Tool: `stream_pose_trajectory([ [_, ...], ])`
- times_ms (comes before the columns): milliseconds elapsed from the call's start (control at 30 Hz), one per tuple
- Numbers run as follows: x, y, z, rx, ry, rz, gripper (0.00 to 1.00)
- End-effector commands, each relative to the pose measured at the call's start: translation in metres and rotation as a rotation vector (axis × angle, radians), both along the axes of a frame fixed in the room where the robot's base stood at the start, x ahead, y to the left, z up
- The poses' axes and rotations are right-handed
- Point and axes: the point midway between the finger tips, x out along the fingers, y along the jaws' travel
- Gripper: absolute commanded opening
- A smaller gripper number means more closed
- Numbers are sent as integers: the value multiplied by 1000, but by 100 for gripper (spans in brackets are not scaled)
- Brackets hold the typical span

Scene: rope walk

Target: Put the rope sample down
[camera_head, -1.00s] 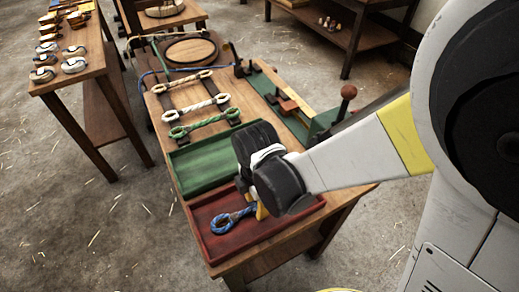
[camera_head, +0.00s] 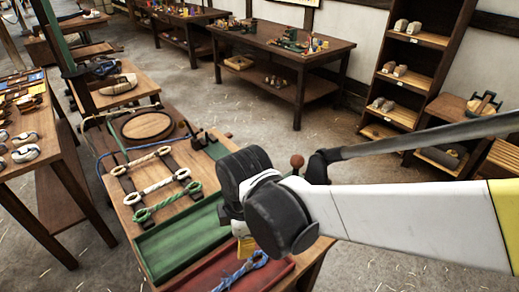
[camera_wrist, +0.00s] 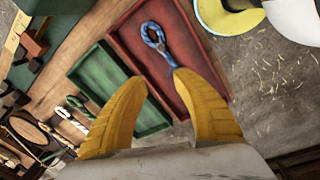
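The rope sample is a blue rope (camera_head: 243,271) with an eye loop. It lies in the red tray (camera_head: 279,268) at the near end of the bench, its loop cut off by the frame's bottom edge. In the wrist view the blue rope (camera_wrist: 162,52) shows whole inside the red tray (camera_wrist: 196,62). My gripper (camera_head: 244,247) is above the tray. In the wrist view my gripper (camera_wrist: 157,85) has its two yellow fingers spread with nothing gripped between them. The rope's tail points toward the right fingertip; I cannot tell the exact gap.
A green tray (camera_head: 180,244) sits beside the red one. Beyond it a green-and-white looped rope (camera_head: 166,203), a white one (camera_head: 160,186) and a cream one (camera_head: 142,162) lie across dark strips. A side table (camera_head: 62,155) stands left; shelves (camera_head: 422,60) stand back right.

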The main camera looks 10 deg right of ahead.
Motion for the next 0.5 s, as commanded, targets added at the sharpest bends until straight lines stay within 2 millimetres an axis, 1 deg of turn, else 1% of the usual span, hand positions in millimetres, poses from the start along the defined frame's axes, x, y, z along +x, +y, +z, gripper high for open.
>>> stream_pose_trajectory([
  [33, 2, -24, 14, 37, -37, -173, 34],
  [67, 4, -36, 22, 65, -63, -289, 34],
  [100, 5, -53, 32, 106, -96, -443, 34],
  [167, 6, -78, 47, 173, -145, -671, 34],
  [200, 5, -94, 55, 220, -176, -815, 34],
  [300, 1, -128, 71, 340, -243, -1134, 34],
  [400, -5, -152, 81, 446, -291, -1371, 34],
  [500, -9, -167, 87, 521, -321, -1520, 34],
])
